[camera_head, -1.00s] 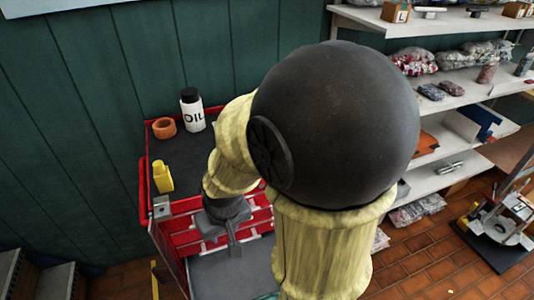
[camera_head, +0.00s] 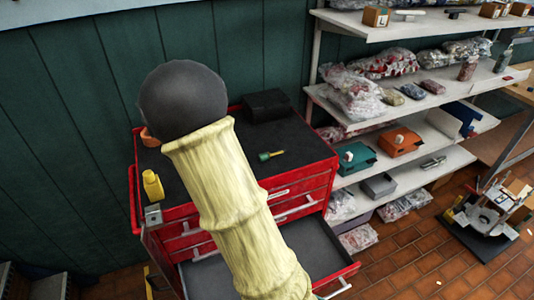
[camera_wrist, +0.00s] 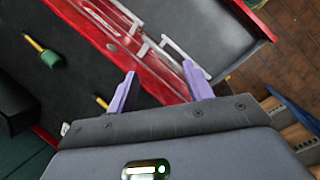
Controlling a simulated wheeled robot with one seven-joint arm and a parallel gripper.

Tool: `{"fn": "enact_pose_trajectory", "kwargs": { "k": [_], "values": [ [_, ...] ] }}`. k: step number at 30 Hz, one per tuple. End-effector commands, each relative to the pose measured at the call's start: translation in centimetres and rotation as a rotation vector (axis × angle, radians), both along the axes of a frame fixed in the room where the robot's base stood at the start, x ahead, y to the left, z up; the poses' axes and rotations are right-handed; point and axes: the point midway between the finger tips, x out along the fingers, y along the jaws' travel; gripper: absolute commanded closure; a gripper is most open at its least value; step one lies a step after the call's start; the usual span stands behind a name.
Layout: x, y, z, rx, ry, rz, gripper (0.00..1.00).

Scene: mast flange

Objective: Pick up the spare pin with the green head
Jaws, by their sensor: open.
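The spare pin with the green head (camera_head: 266,156) lies on the dark top of the red tool cart (camera_head: 318,176), its yellowish shank pointing right in the head view. In the wrist view the pin (camera_wrist: 50,60) is at the upper left, left of my gripper and apart from it. My gripper (camera_wrist: 159,68) is open, with two purple fingers and nothing between them, over the cart's red drawer-front edge in that view. A small yellow piece shows beside the left finger, partly hidden. My arm hides the gripper in the head view.
A black box (camera_head: 267,105) stands behind the pin. A yellow bottle (camera_head: 152,186) and a partly hidden orange ring (camera_head: 149,139) are at the cart's left. A drawer (camera_head: 305,240) is pulled out at the front. Shelves with bags and boxes (camera_head: 395,140) stand on the right.

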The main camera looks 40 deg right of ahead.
Motion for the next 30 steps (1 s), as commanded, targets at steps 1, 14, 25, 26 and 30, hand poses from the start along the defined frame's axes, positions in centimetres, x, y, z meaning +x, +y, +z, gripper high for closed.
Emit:
{"fn": "enact_pose_trajectory", "kwargs": {
  "k": [1, 14, 25, 26, 30],
  "values": [
    [1.4, -0.9, 0.0, -0.05, 0.051, 0.055, 0.49],
    [11.3, -7.7, 1.5, -0.536, 0.546, 0.468, 0.49],
    [13.5, -8.1, 2.5, -0.655, 0.665, 0.532, 0.49],
    [13.5, -8.2, 2.5, -0.655, 0.665, 0.532, 0.49],
    [13.4, -8.2, 2.4, -0.654, 0.665, 0.531, 0.49]
  ]
}}
